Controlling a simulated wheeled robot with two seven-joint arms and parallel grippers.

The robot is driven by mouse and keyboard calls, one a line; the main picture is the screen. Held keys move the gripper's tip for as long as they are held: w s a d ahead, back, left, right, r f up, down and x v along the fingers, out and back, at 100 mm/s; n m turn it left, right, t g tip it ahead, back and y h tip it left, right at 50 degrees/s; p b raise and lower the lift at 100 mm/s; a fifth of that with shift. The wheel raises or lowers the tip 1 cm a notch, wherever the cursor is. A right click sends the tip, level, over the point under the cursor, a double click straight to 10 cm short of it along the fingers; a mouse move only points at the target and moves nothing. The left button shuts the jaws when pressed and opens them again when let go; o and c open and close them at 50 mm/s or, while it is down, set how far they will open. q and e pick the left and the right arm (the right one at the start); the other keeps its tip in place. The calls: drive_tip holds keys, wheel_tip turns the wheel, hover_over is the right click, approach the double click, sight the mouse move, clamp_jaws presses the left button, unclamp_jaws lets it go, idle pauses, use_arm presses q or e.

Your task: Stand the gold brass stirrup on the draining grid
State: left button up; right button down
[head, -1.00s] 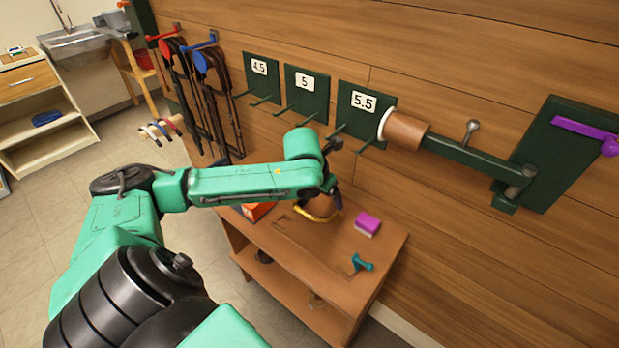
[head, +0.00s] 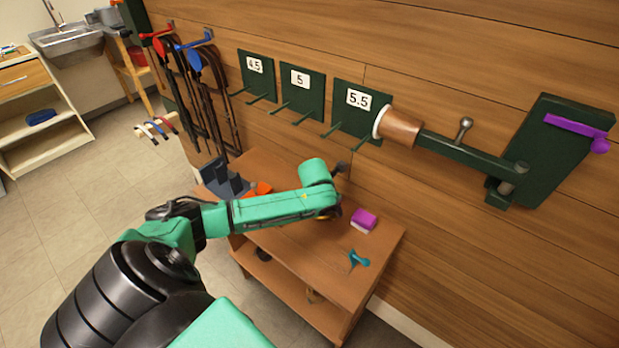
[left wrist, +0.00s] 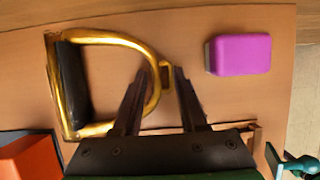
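The gold brass stirrup (left wrist: 150,50) lies flat on the wooden table in the left wrist view, its dark tread (left wrist: 72,88) to the left and its small eye to the right. My left gripper (left wrist: 164,72) is open above the stirrup's eye end, one finger crossing the bow and the other just right of the eye. I cannot tell whether the fingers touch it. In the head view my left gripper (head: 333,208) is low over the table and hides most of the stirrup. My right gripper is not in view. I cannot make out the draining grid.
A purple sponge-like block (head: 364,220) and a teal tool (head: 357,260) lie on the table (head: 300,258). An orange item (head: 262,187) and a dark blue stand (head: 222,182) are at its left. A sink (head: 68,40) stands far back left. Pegs and a bracket project from the wall.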

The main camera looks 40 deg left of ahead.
use_arm(q)
drive_tip(key=shift+a, duration=0.1)
clamp_jaws()
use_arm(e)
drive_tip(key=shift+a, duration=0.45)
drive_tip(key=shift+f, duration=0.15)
